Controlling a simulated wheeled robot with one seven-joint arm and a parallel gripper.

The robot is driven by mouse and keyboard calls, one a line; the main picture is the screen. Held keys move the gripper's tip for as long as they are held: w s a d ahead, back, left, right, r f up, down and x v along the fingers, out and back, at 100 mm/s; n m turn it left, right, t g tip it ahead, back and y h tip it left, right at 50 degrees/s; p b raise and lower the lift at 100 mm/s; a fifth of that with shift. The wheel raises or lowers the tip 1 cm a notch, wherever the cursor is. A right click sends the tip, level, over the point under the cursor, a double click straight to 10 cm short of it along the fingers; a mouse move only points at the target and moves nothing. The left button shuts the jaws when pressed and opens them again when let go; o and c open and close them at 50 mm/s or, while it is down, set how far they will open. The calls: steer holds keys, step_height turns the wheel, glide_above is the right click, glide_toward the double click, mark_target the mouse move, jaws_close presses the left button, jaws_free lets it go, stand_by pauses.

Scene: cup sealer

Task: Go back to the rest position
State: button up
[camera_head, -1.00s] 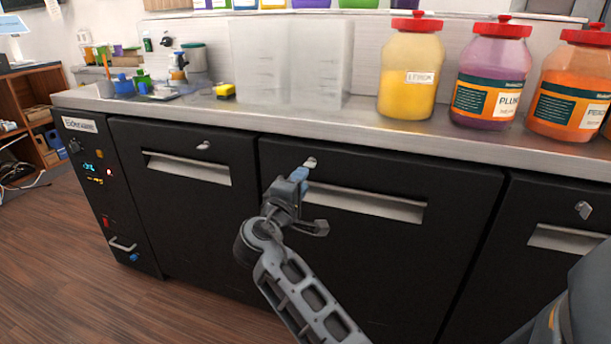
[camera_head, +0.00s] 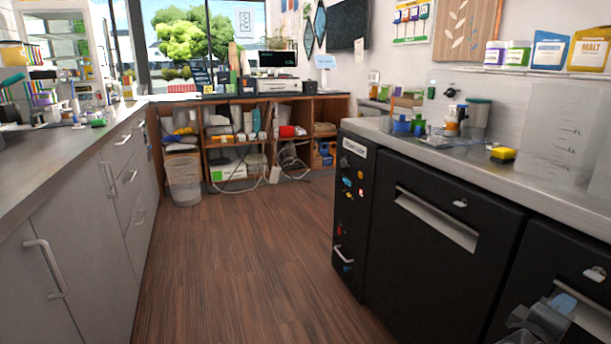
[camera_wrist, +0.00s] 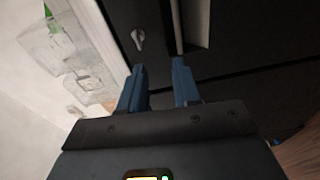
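My gripper (camera_head: 563,305) shows at the lower right edge of the head view, in front of the black counter unit (camera_head: 430,215). In the wrist view, the two blue fingers of my gripper (camera_wrist: 159,78) stand apart with nothing between them. The wrist view looks at a black drawer front with a recessed handle (camera_wrist: 192,25) and a metal lock (camera_wrist: 138,38). The fingertips appear apart from the drawer front, though the exact distance is hard to tell.
Wooden floor (camera_head: 240,265) lies clear between the black unit and the grey cabinets (camera_head: 95,220) on the left. A bin (camera_head: 184,180) and wooden shelves (camera_head: 235,150) stand at the far end.

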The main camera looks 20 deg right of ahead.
steer(key=s+a+f+n+t+y+p, duration=0.1)
steer(key=s+a+f+t+y, duration=0.25)
steer(key=a, duration=0.35)
steer(key=s+a+f+n+t+y+p, duration=0.1)
steer(key=s+a+f+t+y+p, duration=0.1)
steer(key=s+a+y, duration=0.3)
steer(key=s+a+f+n+t+y+p, duration=0.1)
steer(key=s+a+f+n+t+y, duration=0.1)
steer(key=a, duration=0.6)
steer(key=s+a+r+m+t+y+p, duration=0.3)
steer(key=s+a+r+m+y, duration=0.3)
steer(key=s+a+r, duration=0.6)
steer(key=s+r, duration=0.3)
steer(key=s, duration=0.1)
steer(key=shift+a+r+p, duration=0.2)
steer(key=shift+a+p, duration=0.05)
steer(key=shift+p, duration=0.05)
steer(key=shift+d+y, duration=0.1)
steer(key=shift+y, duration=0.15)
